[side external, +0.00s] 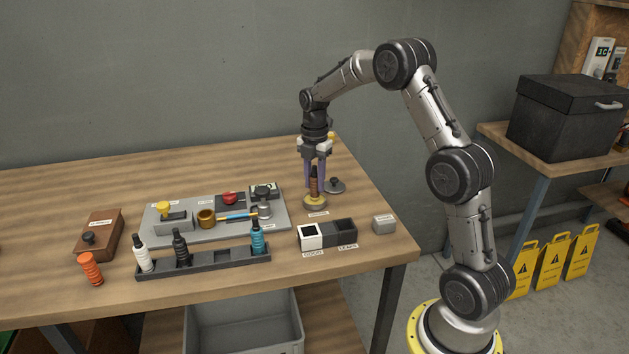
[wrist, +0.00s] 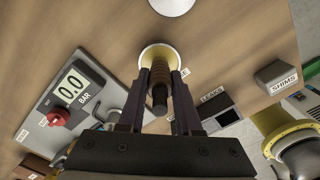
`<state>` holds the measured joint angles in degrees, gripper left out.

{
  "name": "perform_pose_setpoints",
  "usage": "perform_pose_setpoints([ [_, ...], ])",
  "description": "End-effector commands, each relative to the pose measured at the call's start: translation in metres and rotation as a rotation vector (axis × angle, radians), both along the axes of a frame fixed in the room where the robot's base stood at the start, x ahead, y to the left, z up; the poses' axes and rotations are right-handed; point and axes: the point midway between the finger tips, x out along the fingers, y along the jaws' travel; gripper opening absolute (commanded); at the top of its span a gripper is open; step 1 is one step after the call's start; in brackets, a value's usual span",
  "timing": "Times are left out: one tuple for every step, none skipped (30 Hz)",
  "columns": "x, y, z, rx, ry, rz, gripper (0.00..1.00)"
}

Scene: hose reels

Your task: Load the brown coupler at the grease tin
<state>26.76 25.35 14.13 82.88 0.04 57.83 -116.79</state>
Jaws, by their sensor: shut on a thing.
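The brown coupler (side external: 314,183) is upright between the fingers of my gripper (side external: 315,178), which is shut on it. The wrist view also shows the coupler (wrist: 160,75) between the dark fingers (wrist: 159,102). The grease tin (side external: 315,204), a low round yellowish tin, stands on the table directly under the coupler. In the wrist view the tin's pale rim (wrist: 145,57) shows around the coupler's far end. The coupler's lower end is at the tin's opening; I cannot tell how deep it sits or whether it touches the grease.
A dark round lid-like piece (side external: 335,186) lies just behind the tin. White and dark bins (side external: 311,237) stand in front, with a grey block (side external: 383,224) to their right. A grey test board (side external: 185,236) and a rack (side external: 205,262) with several hose pieces lie left.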

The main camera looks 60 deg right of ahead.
Motion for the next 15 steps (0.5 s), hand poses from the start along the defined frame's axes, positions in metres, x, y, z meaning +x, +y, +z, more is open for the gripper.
perform_pose_setpoints([
  [0.0,0.0,0.004,-0.001,-0.002,0.0,0.0],
  [0.001,0.0,0.007,-0.001,-0.002,0.0,0.0],
  [0.001,0.0,0.01,-0.002,-0.003,0.0,0.0],
  [0.001,0.0,0.012,-0.002,-0.004,0.0,0.0],
  [0.001,0.0,0.015,-0.002,-0.004,0.0,0.0],
  [0.001,0.0,0.018,-0.002,-0.004,0.0,0.0],
  [0.001,0.0,0.02,-0.002,-0.005,0.0,0.0],
  [0.001,0.0,0.023,-0.003,-0.006,0.0,0.0],
  [0.001,-0.001,0.026,-0.003,-0.006,0.0,0.0],
  [0.001,-0.001,0.028,-0.003,-0.005,0.0,0.0],
  [0.001,0.0,0.03,-0.003,-0.005,0.0,0.0],
  [0.001,-0.001,0.033,-0.003,-0.005,0.0,0.0],
  [0.001,0.0,0.035,-0.003,-0.005,0.0,0.0],
  [0.001,0.0,0.037,-0.002,-0.005,0.0,0.0],
  [0.001,0.0,0.04,-0.002,-0.004,0.0,0.0],
])
